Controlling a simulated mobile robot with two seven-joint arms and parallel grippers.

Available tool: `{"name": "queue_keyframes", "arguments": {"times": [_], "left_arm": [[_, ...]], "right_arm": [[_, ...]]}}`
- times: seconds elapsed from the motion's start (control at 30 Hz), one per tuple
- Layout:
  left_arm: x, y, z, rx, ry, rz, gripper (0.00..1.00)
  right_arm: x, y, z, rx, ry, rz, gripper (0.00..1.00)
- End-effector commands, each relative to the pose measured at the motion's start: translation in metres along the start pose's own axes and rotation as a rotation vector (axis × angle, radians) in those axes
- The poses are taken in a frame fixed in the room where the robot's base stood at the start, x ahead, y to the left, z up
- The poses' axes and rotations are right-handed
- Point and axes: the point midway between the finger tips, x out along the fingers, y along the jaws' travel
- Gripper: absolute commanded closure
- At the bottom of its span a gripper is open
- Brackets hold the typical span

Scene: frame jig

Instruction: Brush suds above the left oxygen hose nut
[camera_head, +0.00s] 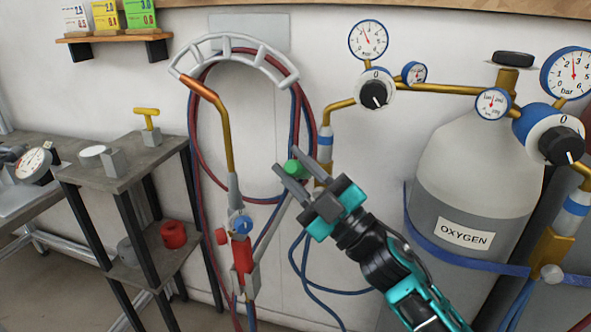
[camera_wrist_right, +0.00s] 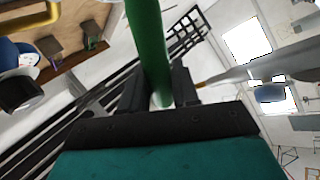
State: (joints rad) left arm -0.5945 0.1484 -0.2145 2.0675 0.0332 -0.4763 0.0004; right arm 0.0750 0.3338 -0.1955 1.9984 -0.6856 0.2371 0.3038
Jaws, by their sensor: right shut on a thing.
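My right gripper (camera_head: 293,170) is shut on a green rod-like handle (camera_wrist_right: 147,40), which passes between the fingers in the right wrist view. In the head view only a short green end of it (camera_head: 296,166) shows at the fingertips; I cannot see any bristles or suds. The left oxygen regulator's outlet fitting (camera_head: 325,143), with a blue band, hangs down just right of the fingertips. Brass at its lower end (camera_head: 322,174), likely the hose nut, is partly hidden behind my gripper. I cannot tell whether the tool touches it. My left gripper is not in view.
The grey oxygen cylinder (camera_head: 470,170) stands at right, with a second regulator (camera_head: 548,133). A torch (camera_head: 240,225) and red and blue hoses hang from a curved wall rack (camera_head: 240,45) at left. A small shelf table (camera_head: 120,165) stands further left.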

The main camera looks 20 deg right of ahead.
Motion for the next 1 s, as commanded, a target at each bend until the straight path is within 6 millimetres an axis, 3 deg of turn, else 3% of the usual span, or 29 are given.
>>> {"name": "queue_keyframes", "arguments": {"times": [0.53,1.0], "left_arm": [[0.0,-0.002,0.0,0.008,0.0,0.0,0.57],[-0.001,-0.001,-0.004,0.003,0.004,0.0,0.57]], "right_arm": [[0.003,0.005,0.008,-0.001,0.0,0.0,1.0],[-0.027,0.026,0.006,-0.001,0.0,-0.001,1.0]]}}
